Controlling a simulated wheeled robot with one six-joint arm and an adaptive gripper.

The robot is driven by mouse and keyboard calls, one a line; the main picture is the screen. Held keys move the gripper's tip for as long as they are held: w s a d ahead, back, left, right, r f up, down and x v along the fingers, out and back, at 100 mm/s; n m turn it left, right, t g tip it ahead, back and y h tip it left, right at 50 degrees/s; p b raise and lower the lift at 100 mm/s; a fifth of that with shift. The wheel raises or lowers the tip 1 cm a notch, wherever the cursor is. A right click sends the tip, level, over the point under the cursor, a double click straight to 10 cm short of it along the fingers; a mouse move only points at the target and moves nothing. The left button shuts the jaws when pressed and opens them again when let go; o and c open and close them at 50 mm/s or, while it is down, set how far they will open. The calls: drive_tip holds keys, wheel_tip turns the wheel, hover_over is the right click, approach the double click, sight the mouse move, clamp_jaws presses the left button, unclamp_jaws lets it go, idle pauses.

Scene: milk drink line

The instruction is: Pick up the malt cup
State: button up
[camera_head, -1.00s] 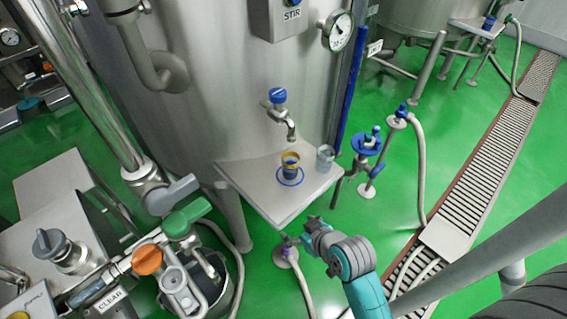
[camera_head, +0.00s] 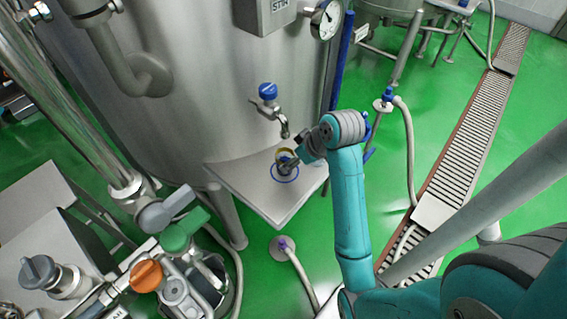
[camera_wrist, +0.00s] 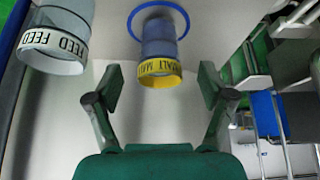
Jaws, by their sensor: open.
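The malt cup is grey-blue with a yellow band lettered MALT, and in the wrist view it (camera_wrist: 160,50) stands inside a blue ring (camera_wrist: 134,13) on the shelf. In the head view its yellow rim (camera_head: 285,152) shows under the tap. My gripper (camera_wrist: 161,86) is open in the wrist view, its two fingers apart, with the cup centred just ahead of their tips. Contact cannot be told there.
A clear cup with a white FEED band (camera_wrist: 53,45) stands left of the malt cup in the wrist view; my arm hides it in the head view. The tap (camera_head: 270,97) hangs above the pale shelf (camera_head: 250,190), against the steel tank (camera_head: 190,90). The shelf's front is clear.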

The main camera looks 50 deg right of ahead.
drive_tip(key=shift+x, duration=3.95)
drive_tip(key=c, duration=1.5)
drive_tip(key=shift+c, duration=0.2)
drive_tip(key=shift+r, duration=0.1)
